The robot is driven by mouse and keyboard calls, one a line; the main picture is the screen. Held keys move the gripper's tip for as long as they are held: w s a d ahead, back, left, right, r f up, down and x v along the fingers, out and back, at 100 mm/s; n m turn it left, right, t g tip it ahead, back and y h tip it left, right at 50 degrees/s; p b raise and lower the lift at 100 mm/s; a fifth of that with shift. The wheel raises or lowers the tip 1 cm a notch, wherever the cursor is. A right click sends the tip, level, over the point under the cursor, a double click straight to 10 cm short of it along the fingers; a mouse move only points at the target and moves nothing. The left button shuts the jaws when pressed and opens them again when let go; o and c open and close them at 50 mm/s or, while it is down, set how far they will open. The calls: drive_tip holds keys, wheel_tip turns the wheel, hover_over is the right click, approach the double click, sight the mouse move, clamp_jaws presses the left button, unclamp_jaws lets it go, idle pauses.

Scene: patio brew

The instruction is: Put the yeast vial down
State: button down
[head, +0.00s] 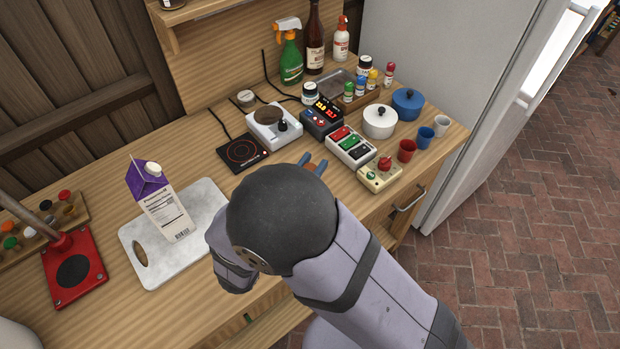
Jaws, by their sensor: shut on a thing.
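A purple and white carton (162,205) stands on the white cutting board (150,275). A hot plate (243,152), a scale (273,125), control boxes (350,145), pots (380,121) and cups (407,150) crowd the right. Bare counter lies left of the hot plate.

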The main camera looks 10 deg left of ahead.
drive_tip(key=shift+f, duration=2.05)
drive_tip(key=shift+f, duration=0.1)
drive_tip(key=c, duration=1.5)
unclamp_jaws()
drive_tip(key=shift+b+v, duration=1.55)
drive_tip(key=shift+v, duration=4.5)
drive_tip(key=shift+d, duration=0.1)
